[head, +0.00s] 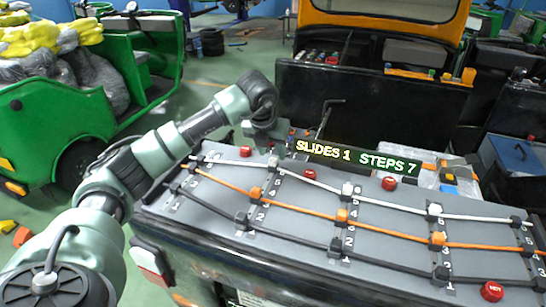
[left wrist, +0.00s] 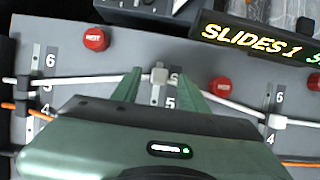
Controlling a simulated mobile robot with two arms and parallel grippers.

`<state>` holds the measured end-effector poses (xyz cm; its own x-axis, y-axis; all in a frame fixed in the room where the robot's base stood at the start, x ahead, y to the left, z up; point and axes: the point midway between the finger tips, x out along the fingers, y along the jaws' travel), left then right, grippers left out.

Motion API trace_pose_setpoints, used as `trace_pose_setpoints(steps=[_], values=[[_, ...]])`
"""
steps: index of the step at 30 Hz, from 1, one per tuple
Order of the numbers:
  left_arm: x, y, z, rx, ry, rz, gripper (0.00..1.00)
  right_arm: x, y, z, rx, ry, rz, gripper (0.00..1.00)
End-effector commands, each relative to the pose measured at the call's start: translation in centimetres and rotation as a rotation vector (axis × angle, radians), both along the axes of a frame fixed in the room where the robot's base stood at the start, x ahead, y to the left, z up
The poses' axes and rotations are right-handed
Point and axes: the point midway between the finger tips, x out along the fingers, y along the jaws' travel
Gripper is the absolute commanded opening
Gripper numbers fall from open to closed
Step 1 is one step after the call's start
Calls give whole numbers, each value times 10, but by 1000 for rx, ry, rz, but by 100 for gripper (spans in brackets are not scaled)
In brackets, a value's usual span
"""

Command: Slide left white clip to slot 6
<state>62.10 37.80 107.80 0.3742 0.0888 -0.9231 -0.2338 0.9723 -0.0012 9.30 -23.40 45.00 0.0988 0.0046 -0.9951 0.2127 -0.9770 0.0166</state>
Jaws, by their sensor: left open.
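The left white clip (head: 273,162) sits on the white cable (head: 320,182) at the upper end of the left numbered slot strip on the grey panel. My left gripper (head: 280,145) is over it. In the left wrist view, the white clip (left wrist: 159,74) lies between the two green fingertips of my open left gripper (left wrist: 160,84), one on each side, with gaps. A 5 shows on the strip below the clip; the number beside the clip is partly hidden. The gripper body hides the lower strip. My right gripper is out of view.
Other white clips (head: 347,189) and orange clips (head: 341,215) sit on neighbouring strips. Red buttons (head: 389,183) stand up from the panel. A display (head: 357,157) reading "SLIDES 1 STEPS 7" stands behind the panel, right of my left gripper.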

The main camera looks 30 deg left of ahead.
Motion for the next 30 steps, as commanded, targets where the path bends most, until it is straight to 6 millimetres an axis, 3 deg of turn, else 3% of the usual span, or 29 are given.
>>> trace_pose_setpoints(steps=[6, 10, 30], values=[[-13, -3, 32, 1, -5, 0, 44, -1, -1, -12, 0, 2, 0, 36], [-17, -4, 43, 1, -3, 0, 44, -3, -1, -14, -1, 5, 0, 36], [-19, -4, 46, 1, -1, 0, 44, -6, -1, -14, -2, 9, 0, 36]])
